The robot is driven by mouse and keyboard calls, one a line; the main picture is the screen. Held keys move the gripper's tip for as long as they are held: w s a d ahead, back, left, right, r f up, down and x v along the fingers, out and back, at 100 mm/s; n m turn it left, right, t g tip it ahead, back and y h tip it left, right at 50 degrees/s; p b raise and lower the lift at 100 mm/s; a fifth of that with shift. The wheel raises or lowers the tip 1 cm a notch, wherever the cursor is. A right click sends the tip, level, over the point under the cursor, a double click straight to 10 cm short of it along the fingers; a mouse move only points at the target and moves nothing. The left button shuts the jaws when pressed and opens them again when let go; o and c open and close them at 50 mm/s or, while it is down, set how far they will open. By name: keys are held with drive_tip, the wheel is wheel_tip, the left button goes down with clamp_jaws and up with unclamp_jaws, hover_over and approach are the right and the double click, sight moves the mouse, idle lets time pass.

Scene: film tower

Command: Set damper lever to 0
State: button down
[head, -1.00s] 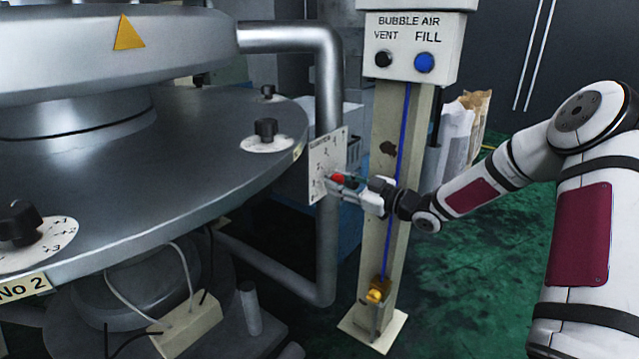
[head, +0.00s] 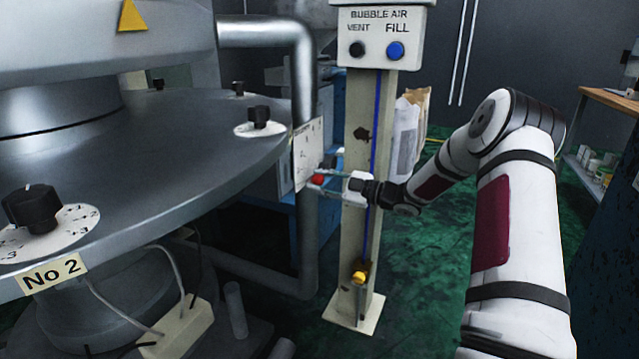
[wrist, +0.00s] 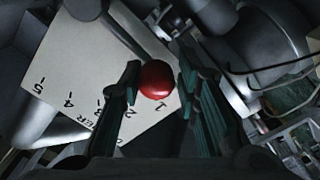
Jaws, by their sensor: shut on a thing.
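The damper lever ends in a red ball knob (head: 318,179). It stands out from a white numbered plate (head: 307,155) fixed beside the round metal table. My gripper (head: 323,181) is shut on the knob. In the wrist view the red knob (wrist: 156,79) lies between my two dark ribbed fingers (wrist: 156,86). Behind it the plate (wrist: 75,62) shows the numbers 5, 4, 3, 2 and 1, and the knob appears close to the 1.
The cream post (head: 358,215) with the bubble air box (head: 380,38) stands right by my gripper. A bent metal pipe (head: 303,90) runs behind the plate. The round metal table (head: 160,150) with black knobs fills the left. Green floor (head: 430,260) is open at the right.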

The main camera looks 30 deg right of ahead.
drive_tip(key=shift+f, duration=0.15)
drive_tip(key=c, duration=1.3)
unclamp_jaws()
drive_tip(key=shift+w, duration=0.1)
drive_tip(key=shift+c, duration=0.2)
drive_tip(key=v, duration=1.2)
